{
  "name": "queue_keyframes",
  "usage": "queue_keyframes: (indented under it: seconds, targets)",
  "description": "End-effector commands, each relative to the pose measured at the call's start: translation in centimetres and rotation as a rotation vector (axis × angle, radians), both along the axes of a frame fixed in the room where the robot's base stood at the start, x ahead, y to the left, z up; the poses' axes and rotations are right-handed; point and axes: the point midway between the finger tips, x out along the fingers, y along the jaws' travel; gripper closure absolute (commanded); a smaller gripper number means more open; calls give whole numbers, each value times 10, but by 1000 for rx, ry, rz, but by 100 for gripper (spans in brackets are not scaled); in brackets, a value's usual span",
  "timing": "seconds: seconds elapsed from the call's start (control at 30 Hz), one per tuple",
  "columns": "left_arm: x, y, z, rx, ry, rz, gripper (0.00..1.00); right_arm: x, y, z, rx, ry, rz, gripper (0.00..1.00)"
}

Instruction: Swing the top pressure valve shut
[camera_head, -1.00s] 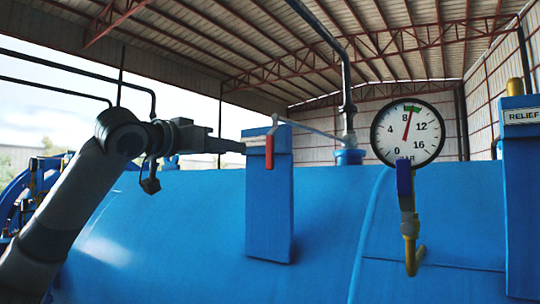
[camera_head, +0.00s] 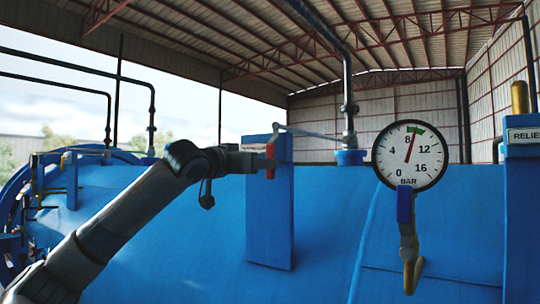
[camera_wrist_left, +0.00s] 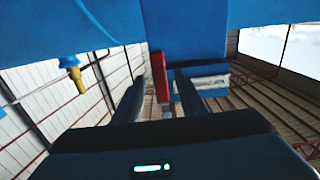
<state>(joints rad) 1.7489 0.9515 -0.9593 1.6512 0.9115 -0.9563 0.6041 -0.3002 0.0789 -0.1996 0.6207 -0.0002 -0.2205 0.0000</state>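The valve's red handle (camera_head: 270,160) hangs at the near end of a grey lever rod (camera_head: 310,132), beside the top of a blue post on the tank. The rod runs back toward a dark vertical pipe (camera_head: 348,105). My left gripper (camera_head: 262,161) reaches in from the left at the handle's height. In the left wrist view the red handle (camera_wrist_left: 160,77) stands between the two spread fingers of my left gripper (camera_wrist_left: 158,92), closer to the left finger. Whether a finger touches it is unclear. My right gripper is in neither view.
A round pressure gauge (camera_head: 410,155) stands right of the post (camera_head: 269,220), with a yellow-ended handle (camera_head: 412,278) below. A blue relief block (camera_head: 522,200) stands at the right edge. The blue tank (camera_head: 180,250) fills the lower view. Pipes stand at the left.

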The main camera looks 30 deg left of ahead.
Motion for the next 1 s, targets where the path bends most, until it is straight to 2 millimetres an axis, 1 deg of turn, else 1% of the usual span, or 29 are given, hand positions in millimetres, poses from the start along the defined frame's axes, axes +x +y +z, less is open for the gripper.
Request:
queue_keyframes:
  seconds: [0.03,0.2,0.3,0.43,0.7,0.73,0.77,0.8,0.87,0.9,1.0]
  targets:
    - [9,-1,4,-1,3,1,62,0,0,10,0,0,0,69]
    - [30,-4,3,0,1,0,62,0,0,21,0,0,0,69]
    - [38,-5,2,0,1,1,62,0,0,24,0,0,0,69]
    - [43,-6,0,0,0,1,62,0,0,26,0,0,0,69]
    - [43,-6,0,0,0,0,62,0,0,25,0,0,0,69]
    - [43,-6,0,0,0,0,65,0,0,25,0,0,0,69]
    - [43,-6,0,0,0,0,72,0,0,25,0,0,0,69]
    - [43,-6,0,0,0,0,82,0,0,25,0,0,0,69]
    - [43,-6,0,0,0,1,96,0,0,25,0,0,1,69]
    - [43,-6,0,1,0,1,100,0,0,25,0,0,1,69]
    - [43,-6,0,0,0,1,100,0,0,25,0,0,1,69]
